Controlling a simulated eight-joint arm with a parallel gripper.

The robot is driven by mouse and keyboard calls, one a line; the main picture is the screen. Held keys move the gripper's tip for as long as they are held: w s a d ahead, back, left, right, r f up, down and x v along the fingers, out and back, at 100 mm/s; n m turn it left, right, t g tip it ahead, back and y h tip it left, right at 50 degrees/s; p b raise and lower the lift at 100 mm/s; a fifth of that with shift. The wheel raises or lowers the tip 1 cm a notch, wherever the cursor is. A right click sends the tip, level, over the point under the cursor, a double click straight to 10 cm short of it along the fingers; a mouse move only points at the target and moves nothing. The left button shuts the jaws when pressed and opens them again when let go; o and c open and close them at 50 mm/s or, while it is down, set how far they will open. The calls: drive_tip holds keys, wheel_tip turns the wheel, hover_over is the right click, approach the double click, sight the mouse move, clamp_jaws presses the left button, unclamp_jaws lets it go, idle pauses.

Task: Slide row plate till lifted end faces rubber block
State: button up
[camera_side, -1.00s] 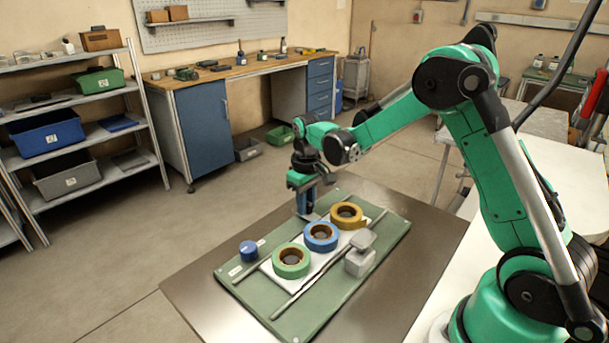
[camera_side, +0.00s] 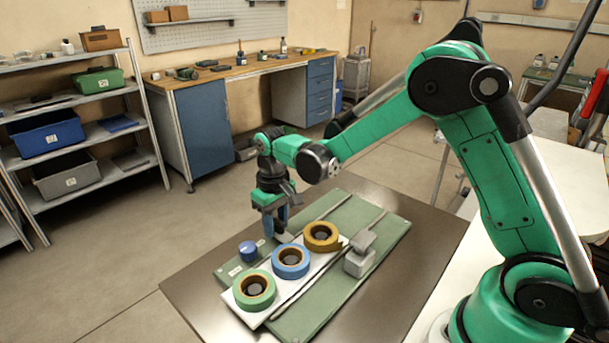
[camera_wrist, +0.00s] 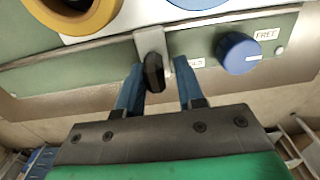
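The white row plate (camera_side: 281,287) lies on a green board between two rails and carries a green reel (camera_side: 254,290), a blue reel (camera_side: 290,261) and a yellow reel (camera_side: 321,236). A grey block (camera_side: 359,263) with a tilted grey top (camera_side: 363,240) stands beyond the right rail; it may be the rubber block. My gripper (camera_side: 276,219) is at the plate's far-left side. In the wrist view, a black grip (camera_wrist: 154,72) on a grey tab lies between my open blue fingers (camera_wrist: 160,75), with a gap to the right finger. I cannot make out a lifted end.
A blue knob (camera_side: 248,251) stands on the green board (camera_side: 391,236) left of the reels. In the wrist view, a label reading FREE (camera_wrist: 266,34) is beside it. The brown tabletop (camera_side: 430,240) around the board is clear.

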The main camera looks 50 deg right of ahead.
drive_tip(key=o, duration=0.3)
drive_tip(key=shift+r, duration=2.85)
drive_tip(key=shift+s+r, duration=0.1)
drive_tip(key=shift+r, duration=0.05)
drive_tip(key=s+r+t, duration=0.1)
drive_tip(key=s+t, duration=0.1)
drive_tip(key=s, duration=0.2)
drive_tip(key=s+r+t, duration=0.2)
drive_tip(key=s, duration=0.2)
drive_tip(key=s+r+t, duration=0.2)
drive_tip(key=s+t, duration=0.1)
drive_tip(key=shift+s+a+r, duration=0.15)
drive_tip(key=shift+s+r, duration=0.05)
drive_tip(key=shift+s, duration=0.2)
